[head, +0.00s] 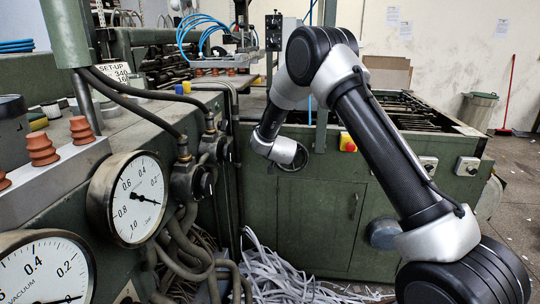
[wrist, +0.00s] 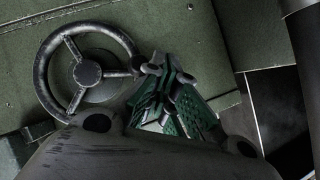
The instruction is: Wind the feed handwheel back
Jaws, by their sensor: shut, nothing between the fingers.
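The feed handwheel (wrist: 87,72) is a dark metal wheel with a round hub and three spokes, in the upper left of the wrist view. It stands on the green machine panel. My gripper (wrist: 163,75) is shut and empty, its green-padded fingers together just right of the wheel's rim. The fingertips are close to the rim; I cannot tell whether they touch it.
The green cabinet (head: 315,225) fills the middle of the head view, with a red and yellow button (head: 347,142) right of my wrist. Vacuum gauges (head: 128,199) and hoses crowd the left. Shredded paper strips (head: 275,275) lie on the floor in front.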

